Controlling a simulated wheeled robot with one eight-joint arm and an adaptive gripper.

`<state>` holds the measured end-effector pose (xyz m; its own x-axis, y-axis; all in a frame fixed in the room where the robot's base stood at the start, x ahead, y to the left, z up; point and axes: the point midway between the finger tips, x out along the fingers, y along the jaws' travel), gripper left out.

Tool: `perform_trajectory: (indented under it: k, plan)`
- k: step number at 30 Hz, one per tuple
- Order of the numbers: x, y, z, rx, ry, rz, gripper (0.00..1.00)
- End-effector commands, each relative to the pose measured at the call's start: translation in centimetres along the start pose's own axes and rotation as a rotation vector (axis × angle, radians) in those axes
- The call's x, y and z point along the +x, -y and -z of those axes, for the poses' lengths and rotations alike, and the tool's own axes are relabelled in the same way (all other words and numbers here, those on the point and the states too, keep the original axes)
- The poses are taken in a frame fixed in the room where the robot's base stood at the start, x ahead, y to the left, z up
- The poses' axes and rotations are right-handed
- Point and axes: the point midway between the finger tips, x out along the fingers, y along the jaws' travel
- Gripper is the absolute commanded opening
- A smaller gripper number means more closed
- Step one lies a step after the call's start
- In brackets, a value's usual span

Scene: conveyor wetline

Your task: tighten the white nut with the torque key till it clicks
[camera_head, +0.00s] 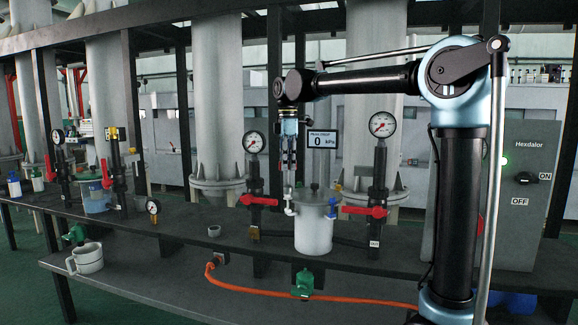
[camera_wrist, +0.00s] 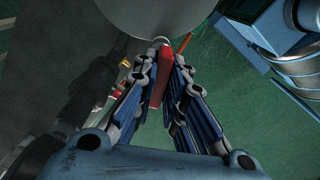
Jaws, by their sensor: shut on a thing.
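My gripper (camera_head: 289,180) points straight down beside the grey lidded pot (camera_head: 313,232), at its upper left. In the wrist view its fingers (camera_wrist: 160,75) are shut on a narrow red bar (camera_wrist: 164,72), which looks like the torque key's handle. The key's lower end is not clear. A small white fitting (camera_head: 290,208), probably with the white nut, sits on the pot's left side just under the fingertips. In the wrist view a pale rounded part (camera_wrist: 160,41) shows at the far end of the red bar. I cannot tell whether the key is seated on the nut.
Red-handled valves with gauges stand left (camera_head: 258,200) and right (camera_head: 365,211) of the pot. A display (camera_head: 321,139) reading 0 kPa is behind it. A grey control box (camera_head: 517,200) stands at right. An orange hose (camera_head: 260,290) and a grey mug (camera_head: 86,260) lie on the lower shelf.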

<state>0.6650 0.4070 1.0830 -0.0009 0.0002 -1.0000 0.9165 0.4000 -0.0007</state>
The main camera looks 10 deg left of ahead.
Motion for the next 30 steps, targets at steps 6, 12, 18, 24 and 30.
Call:
perform_trajectory:
  k: [6,12,18,24,30]
  plan:
    - [-0.34,0.0,0.0,0.0,0.0,0.0,0.0]
    - [-0.36,0.0,0.0,0.0,0.0,0.0,0.0]
    - [-0.45,0.0,0.0,0.0,0.0,0.0,0.0]
    - [-0.79,0.0,0.0,0.0,0.0,0.0,0.0]
    - [-0.87,0.0,0.0,0.0,0.0,0.0,0.0]
